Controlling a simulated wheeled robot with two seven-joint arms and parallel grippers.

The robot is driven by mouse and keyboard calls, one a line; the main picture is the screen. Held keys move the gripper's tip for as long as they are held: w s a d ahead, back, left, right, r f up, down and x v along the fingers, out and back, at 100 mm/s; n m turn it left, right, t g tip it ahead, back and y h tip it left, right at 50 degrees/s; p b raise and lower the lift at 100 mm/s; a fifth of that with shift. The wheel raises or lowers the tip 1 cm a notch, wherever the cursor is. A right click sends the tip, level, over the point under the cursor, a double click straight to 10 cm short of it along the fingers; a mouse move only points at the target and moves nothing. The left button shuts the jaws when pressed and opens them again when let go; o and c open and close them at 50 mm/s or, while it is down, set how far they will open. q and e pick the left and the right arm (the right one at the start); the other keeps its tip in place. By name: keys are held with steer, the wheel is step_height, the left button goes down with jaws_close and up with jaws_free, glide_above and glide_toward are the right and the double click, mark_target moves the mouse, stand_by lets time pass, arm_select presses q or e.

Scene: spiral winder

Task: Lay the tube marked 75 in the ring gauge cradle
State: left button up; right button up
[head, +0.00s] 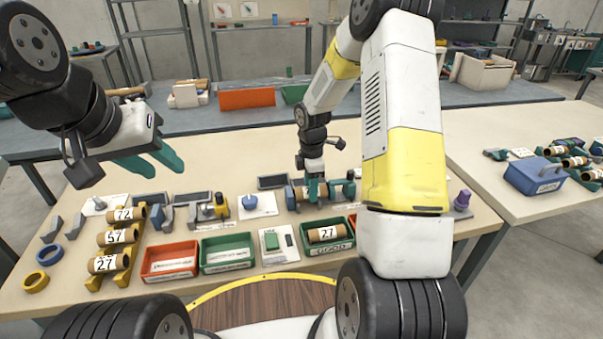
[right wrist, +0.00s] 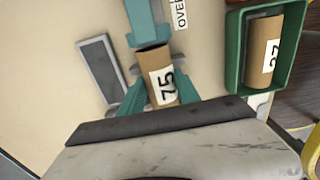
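The brown tube marked 75 (right wrist: 163,84) is between the teal fingers of my right gripper (right wrist: 160,88) in the right wrist view. The fingers appear to press on both its sides. In the head view, my right gripper (head: 313,190) is low over the teal and grey gauge station (head: 348,188). A teal part of this station (right wrist: 146,22) lies in line with the tube's far end in the wrist view. Whether the tube rests in the cradle or is held just above it cannot be told. My left gripper (head: 148,163) is open and empty above the table's left side.
A rack (head: 121,275) at left holds tubes marked 72, 57 and 27. A red bin (head: 170,262) and a green bin (head: 228,253) stand in front. Another green bin (head: 327,248) holds a tube marked 27. A dark panel (right wrist: 103,67) lies left of the held tube.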

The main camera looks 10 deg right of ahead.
steer(key=o, duration=0.4)
steer(key=s+r+m+t, duration=0.1)
steer(key=s+r+m, duration=0.25)
steer(key=r, duration=1.65)
steer(key=s+r+m+t, duration=0.1)
steer(key=s+r+m, duration=0.2)
steer(key=s, duration=0.4)
steer(key=s+a+r+m+t+y, duration=0.1)
steer(key=s+r+m+t, duration=0.1)
steer(key=s+m, duration=0.4)
steer(key=s+a+r+m+t+y, duration=0.1)
steer(key=s+r+m+t, duration=0.1)
steer(key=s+r+m, duration=0.2)
steer(key=s+m, duration=0.1)
steer(key=s, duration=0.2)
steer(key=shift+s+r, duration=0.35)
steer(key=shift+s, duration=0.05)
steer(key=shift+a, duration=0.1)
